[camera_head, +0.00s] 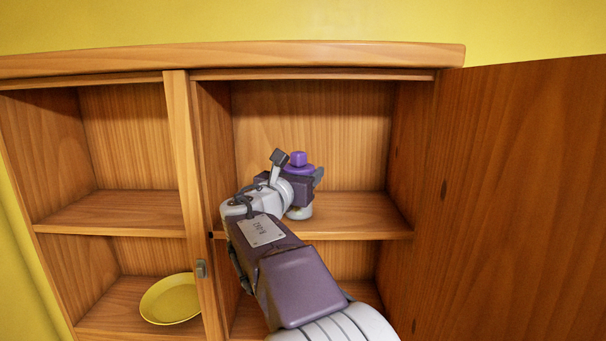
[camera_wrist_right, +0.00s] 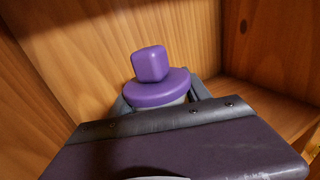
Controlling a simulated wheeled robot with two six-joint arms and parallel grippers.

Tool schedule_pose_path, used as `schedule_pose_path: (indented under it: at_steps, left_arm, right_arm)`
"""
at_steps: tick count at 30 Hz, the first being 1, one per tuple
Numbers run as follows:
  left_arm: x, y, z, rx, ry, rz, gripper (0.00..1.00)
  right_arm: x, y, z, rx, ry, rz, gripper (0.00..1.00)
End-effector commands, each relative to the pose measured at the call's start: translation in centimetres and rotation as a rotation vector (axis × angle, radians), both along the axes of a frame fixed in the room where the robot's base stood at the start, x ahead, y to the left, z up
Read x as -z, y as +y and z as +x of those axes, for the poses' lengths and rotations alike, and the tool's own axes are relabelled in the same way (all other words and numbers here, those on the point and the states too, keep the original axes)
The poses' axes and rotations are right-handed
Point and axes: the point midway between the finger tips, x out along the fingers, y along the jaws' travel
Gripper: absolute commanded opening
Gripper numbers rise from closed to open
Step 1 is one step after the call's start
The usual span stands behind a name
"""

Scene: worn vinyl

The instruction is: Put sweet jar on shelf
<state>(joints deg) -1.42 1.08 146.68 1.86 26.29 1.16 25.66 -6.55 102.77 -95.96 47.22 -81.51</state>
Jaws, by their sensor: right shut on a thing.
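The sweet jar (camera_head: 299,162) has a purple lid with a purple knob and a pale body. It is upright inside the right-hand compartment of the wooden cabinet, at the upper shelf (camera_head: 350,218). My right gripper (camera_head: 304,187) reaches in from the front and is shut on the jar's body. In the right wrist view the purple lid (camera_wrist_right: 158,88) shows between the fingers, and the wrist housing hides most of the body. The jar's base appears at the shelf surface, but I cannot tell for sure whether it touches. My left gripper is not in view.
An open wooden door (camera_head: 520,190) stands at the right of the compartment. A post (camera_head: 184,150) divides it from the left compartment. The upper left shelf (camera_head: 115,213) is empty. The upper right shelf has free room right of the jar.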

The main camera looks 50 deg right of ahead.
Motion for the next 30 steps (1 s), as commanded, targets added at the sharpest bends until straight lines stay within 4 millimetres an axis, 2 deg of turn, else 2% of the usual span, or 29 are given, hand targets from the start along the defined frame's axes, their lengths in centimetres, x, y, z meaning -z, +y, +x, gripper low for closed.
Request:
schedule_pose_path:
  at_steps: [9,10,12,23,26,30]
  left_arm:
    - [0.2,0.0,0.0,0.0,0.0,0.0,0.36]
    - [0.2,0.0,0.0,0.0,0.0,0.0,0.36]
    - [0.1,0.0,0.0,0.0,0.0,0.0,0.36]
    - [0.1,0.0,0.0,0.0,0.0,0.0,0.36]
    - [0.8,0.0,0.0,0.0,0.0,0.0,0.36]
    - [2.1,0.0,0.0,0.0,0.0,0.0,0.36]
  right_arm:
    - [0.4,0.0,0.0,0.0,-0.003,-0.001,0.0]
    - [0.4,0.0,0.0,0.0,-0.002,0.001,0.61]
    - [0.3,0.0,0.0,0.0,-0.002,0.001,0.78]
    - [0.2,0.2,0.0,-0.001,-0.002,0.0,0.78]
    - [0.4,1.4,-0.3,-0.004,-0.004,-0.003,0.78]
    - [0.6,4.3,-1.1,-0.008,-0.007,-0.002,0.78]
